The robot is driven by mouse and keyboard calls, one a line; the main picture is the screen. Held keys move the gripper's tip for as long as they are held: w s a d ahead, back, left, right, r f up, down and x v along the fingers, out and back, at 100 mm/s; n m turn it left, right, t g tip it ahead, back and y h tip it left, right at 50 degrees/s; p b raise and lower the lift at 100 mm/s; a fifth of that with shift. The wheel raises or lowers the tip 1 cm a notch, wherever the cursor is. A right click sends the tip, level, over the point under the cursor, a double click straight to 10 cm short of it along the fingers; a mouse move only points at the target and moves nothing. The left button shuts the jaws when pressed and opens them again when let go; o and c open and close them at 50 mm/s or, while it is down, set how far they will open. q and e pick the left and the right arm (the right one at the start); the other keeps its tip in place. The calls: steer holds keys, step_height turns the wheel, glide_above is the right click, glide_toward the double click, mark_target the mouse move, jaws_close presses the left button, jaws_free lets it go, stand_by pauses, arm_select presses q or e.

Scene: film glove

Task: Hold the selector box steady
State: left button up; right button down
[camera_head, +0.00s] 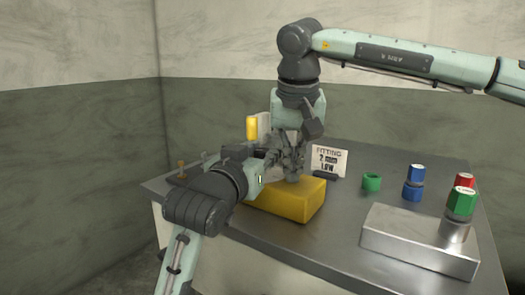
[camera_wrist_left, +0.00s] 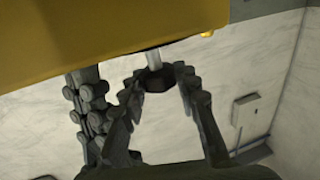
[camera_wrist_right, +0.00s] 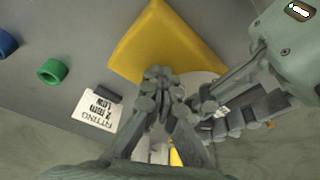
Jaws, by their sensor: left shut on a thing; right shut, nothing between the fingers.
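My left gripper (camera_wrist_left: 160,82) is closed around that dark end; the exact contact is partly hidden. In the head view, my left arm reaches in from the left and its fingertips are hard to separate. My right gripper (camera_wrist_right: 165,88) comes down from above, shut and empty, close to the box (camera_wrist_right: 165,48). Whether it touches the box is unclear.
A white sign (camera_head: 328,160) reading FITTING stands behind the box. A green ring (camera_head: 371,182), a blue fitting (camera_head: 413,183), a red one (camera_head: 464,181) and a green one (camera_head: 461,203) stand right, near a metal block (camera_head: 420,240). A yellow cylinder (camera_head: 251,128) rises behind the arms.

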arm_select(q)
steer(key=shift+d+f, duration=0.1)
steer(key=shift+f, duration=0.1)
steer(key=o, duration=1.2)
steer(key=shift+r, duration=0.15)
